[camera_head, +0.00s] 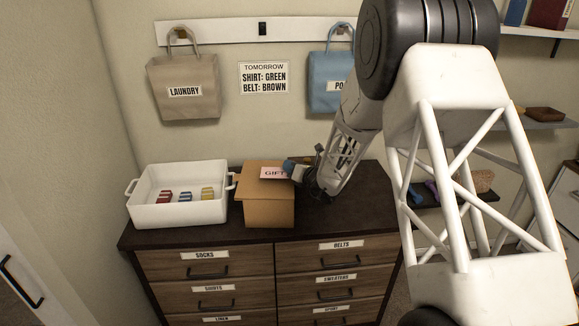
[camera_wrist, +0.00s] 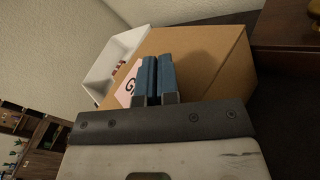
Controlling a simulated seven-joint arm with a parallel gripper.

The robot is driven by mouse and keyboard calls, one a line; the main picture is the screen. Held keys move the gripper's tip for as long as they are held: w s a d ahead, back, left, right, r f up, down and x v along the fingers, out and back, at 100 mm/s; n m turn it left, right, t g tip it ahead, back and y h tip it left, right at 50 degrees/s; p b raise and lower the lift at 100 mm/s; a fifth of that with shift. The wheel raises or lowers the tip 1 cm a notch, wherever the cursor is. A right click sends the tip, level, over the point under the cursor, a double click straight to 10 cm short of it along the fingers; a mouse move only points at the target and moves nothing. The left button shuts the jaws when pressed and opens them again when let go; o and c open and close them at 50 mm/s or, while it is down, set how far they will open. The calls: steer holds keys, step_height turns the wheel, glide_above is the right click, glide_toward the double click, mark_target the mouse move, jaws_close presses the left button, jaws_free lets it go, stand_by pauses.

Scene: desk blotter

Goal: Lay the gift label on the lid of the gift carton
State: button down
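The gift carton (camera_head: 268,211) is a brown box on the dresser top, and it fills much of the wrist view (camera_wrist: 205,50). The gift label (camera_head: 272,173) is a pale pink card marked GIFT, over the carton's lid. Part of it shows in the wrist view (camera_wrist: 127,88), left of the blue fingers. My gripper (camera_head: 289,167) is at the label's right end, above the carton's right side. Its two fingers (camera_wrist: 155,80) are close together, seemingly on the label's end, which they hide. I cannot tell whether the label touches the lid.
A white tray (camera_head: 178,211) with several small coloured items stands left of the carton. The dark dresser top (camera_head: 325,220) is clear to the carton's right. Laundry (camera_head: 184,88) and blue (camera_head: 327,84) bags hang on the wall behind, beside a note (camera_head: 264,78).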

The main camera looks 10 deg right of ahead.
steer(key=shift+f, duration=0.3)
steer(key=c, duration=1.4)
jaws_free()
steer(key=shift+s+f, duration=0.1)
steer(key=shift+f, duration=0.05)
steer(key=shift+r, duration=0.55)
steer(key=v, duration=1.2)
steer(key=shift+r, duration=0.3)
steer(key=shift+a+r, duration=0.1)
